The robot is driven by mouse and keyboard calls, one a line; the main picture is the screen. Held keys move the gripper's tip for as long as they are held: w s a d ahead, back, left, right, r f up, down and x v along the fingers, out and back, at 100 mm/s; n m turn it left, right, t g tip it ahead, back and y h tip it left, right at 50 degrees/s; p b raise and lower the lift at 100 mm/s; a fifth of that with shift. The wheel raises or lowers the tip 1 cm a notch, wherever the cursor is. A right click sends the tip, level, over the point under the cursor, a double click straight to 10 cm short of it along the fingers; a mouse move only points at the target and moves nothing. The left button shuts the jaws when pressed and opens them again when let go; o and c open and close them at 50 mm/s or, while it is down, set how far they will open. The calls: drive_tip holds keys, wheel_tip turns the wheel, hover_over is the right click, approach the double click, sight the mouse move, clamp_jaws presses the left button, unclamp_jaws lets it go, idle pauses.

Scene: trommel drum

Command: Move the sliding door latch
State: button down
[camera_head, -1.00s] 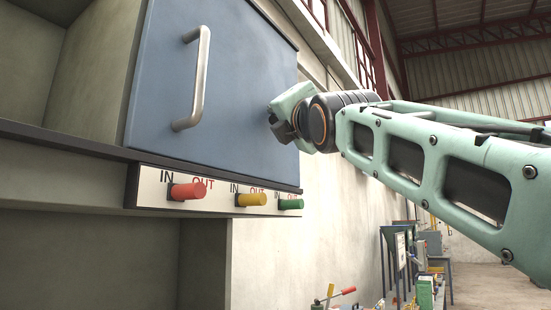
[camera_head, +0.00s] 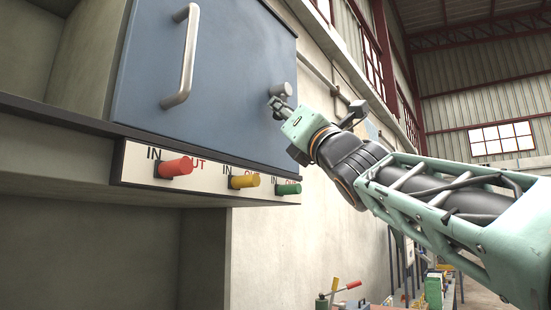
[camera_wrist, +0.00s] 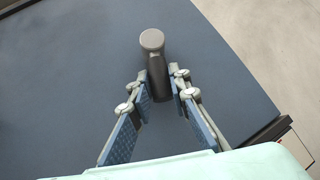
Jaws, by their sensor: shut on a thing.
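The blue sliding door (camera_head: 225,75) fills the upper left of the head view. The grey latch (camera_head: 282,89) stands out from its right part. In the wrist view the latch (camera_wrist: 152,42) shows a round end and a stem that runs down between my fingers. My gripper (camera_head: 277,105) comes from the lower right, just below the latch's round end. In the wrist view my gripper (camera_wrist: 161,78) has its two fingers on either side of the stem, shut on it.
A silver bar handle (camera_head: 188,57) is on the door's left side. Below the door are a red knob (camera_head: 176,167), a yellow knob (camera_head: 244,181) and a green knob (camera_head: 288,189) on a labelled strip.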

drive_tip(key=shift+w+d+n+g+y+b, duration=0.25)
drive_tip(key=shift+n+g+y+b, duration=0.3)
drive_tip(key=shift+n+y, duration=0.7)
drive_tip(key=shift+w+d+n+g+y+b, duration=0.25)
drive_tip(key=shift+n+g+y+b, duration=0.25)
drive_tip(key=shift+n+y, duration=0.75)
drive_tip(key=shift+w+d+n+g+y+b, duration=0.25)
drive_tip(key=shift+n+g+y+b, duration=0.4)
drive_tip(key=shift+n, duration=0.95)
drive_tip(key=shift+y, duration=0.35)
drive_tip(key=c, duration=1.9)
unclamp_jaws()
drive_tip(key=shift+c, duration=0.2)
drive_tip(key=shift+o, duration=0.6)
drive_tip(key=shift+f, duration=0.15)
drive_tip(key=shift+a, duration=0.1)
